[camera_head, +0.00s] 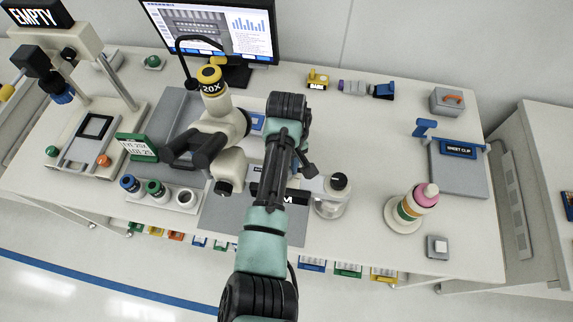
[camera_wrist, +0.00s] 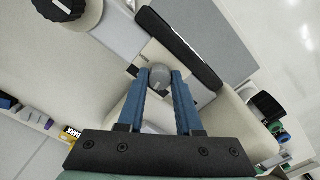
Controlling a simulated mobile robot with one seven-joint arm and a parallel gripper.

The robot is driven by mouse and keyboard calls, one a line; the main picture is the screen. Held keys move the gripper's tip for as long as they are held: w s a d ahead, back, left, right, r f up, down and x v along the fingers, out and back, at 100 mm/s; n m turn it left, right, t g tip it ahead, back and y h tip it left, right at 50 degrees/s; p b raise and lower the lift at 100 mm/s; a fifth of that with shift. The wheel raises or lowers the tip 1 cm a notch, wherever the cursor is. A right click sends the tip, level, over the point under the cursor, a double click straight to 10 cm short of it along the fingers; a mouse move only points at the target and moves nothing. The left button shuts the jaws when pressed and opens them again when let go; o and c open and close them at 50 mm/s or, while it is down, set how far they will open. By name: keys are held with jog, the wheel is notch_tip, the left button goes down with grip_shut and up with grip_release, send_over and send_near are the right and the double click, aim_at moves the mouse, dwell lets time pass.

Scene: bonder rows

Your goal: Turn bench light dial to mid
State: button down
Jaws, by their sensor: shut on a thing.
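The dial (camera_wrist: 160,76) is a small round grey knob in the middle of the wrist view, with a short line mark on its face. My gripper (camera_wrist: 161,84) has its two blue fingers around it, one on each side, shut on it. A black plate (camera_wrist: 182,48) runs at a slant just beyond the dial. In the head view my arm covers the dial and the fingers. A black label strip (camera_head: 268,194), with only the letter M readable, shows beside my arm there.
A microscope (camera_head: 222,122) stands close left of my arm. A tapered bottle (camera_head: 413,208) is further right.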

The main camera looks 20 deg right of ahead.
jog(key=m, duration=0.3)
jog(key=shift+m+p, duration=0.3)
jog(key=shift+m, duration=2)
jog(key=c, duration=0.6)
grip_release()
jog(key=shift+r, duration=0.1)
notch_tip(320, 180, up, 13)
jog(key=shift+f, duration=0.1)
